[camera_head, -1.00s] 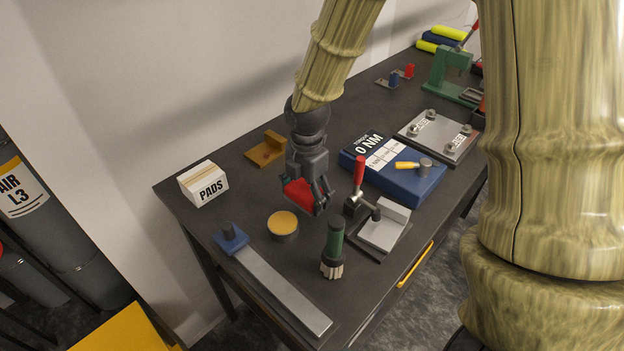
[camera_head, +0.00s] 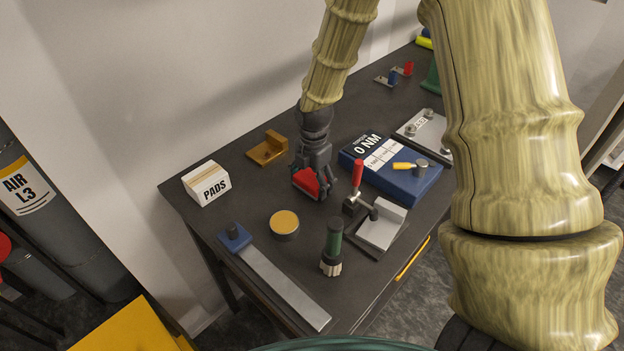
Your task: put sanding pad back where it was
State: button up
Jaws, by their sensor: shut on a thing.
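My gripper (camera_head: 311,186) is over the middle of the dark bench, pointing down, with its fingers closed around a red block (camera_head: 305,181). The red block looks like the sanding pad, but the fingers hide part of it. I cannot tell whether its underside touches the bench. A white box marked PADS (camera_head: 206,184) stands to the left at the bench's back edge. An orange-brown angled bracket (camera_head: 268,149) lies behind and to the left of my gripper.
A round tin with a yellow top (camera_head: 285,223), a green-handled brush (camera_head: 333,240) and a red-handled toggle clamp (camera_head: 357,176) stand near my gripper. A blue torque tester (camera_head: 410,186) lies to the right. A long metal bar (camera_head: 285,287) lies at the front left.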

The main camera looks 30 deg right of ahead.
aim_at(313, 177)
jog(key=shift+f, duration=0.15)
jog(key=shift+f, duration=0.1)
jog(key=o, duration=1.3)
jog(key=shift+d+r+b, duration=0.1)
jog(key=shift+r+b, duration=1.65)
jog(key=shift+r, duration=4.35)
